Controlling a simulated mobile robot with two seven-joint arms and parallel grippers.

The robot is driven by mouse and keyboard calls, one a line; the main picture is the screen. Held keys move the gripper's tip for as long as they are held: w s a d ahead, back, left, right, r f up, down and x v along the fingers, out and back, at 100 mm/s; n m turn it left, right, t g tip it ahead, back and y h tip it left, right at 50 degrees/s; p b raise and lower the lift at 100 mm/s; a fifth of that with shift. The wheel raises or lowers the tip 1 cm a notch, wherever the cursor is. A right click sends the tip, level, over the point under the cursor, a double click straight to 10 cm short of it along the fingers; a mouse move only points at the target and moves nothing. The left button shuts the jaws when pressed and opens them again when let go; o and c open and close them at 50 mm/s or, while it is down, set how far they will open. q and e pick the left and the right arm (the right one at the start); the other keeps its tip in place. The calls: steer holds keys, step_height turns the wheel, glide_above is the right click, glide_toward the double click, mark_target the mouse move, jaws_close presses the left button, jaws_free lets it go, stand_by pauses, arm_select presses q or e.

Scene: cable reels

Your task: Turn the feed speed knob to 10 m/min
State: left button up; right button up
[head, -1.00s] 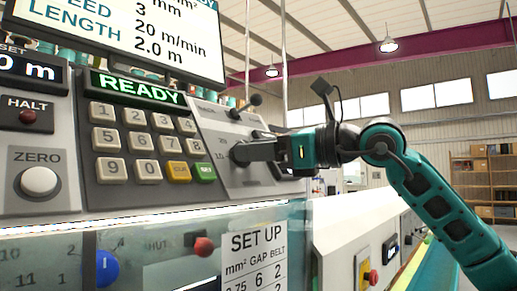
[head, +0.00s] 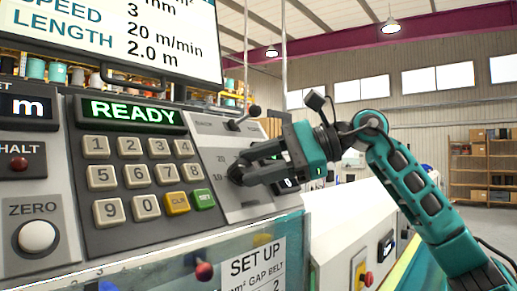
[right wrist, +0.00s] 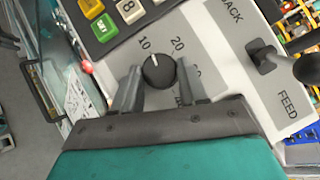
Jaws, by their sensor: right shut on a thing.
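The black feed speed knob (right wrist: 159,74) sits on the pale sloping panel, between the two fingers of my right gripper (right wrist: 158,68). Its white mark points between the printed 10 (right wrist: 144,45) and 20 (right wrist: 178,44), nearer the 10. In the head view the right gripper (head: 240,171) reaches in from the right and is shut on the knob, which its fingers mostly hide. The screen (head: 105,38) above reads 20 m/min and a length of 2.0 m. My left gripper is in neither current view.
A lever (right wrist: 265,55) marked FEED stands beside the knob. The keypad (head: 147,180) with the green SET key (head: 203,198) is left of the gripper. A READY display (head: 132,112) is lit above the keys. A SET UP chart (head: 252,268) hangs below.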

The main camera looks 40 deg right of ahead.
steer(key=shift+w+r+n+g+p, duration=0.15)
steer(key=shift+n+g+p, duration=0.35)
steer(key=shift+n+p, duration=0.3)
arm_select(q)
steer(key=shift+s+d+r, duration=0.1)
steer(key=shift+d+r, duration=0.05)
steer(key=shift+r, duration=0.6)
steer(key=shift+d+r, duration=0.1)
steer(key=shift+r, duration=0.65)
arm_select(e)
steer(key=shift+n+g, duration=0.3)
arm_select(q)
steer(key=shift+w+r, duration=0.1)
steer(key=shift+w, duration=0.15)
arm_select(e)
steer(key=o, duration=1.1)
steer(key=shift+c, duration=0.2)
steer(key=shift+s+d, duration=0.2)
arm_select(q)
steer(key=shift+s+f, duration=0.2)
steer(key=shift+f, duration=0.25)
arm_select(e)
steer(key=v, duration=1.2)
steer(key=shift+s, duration=0.25)
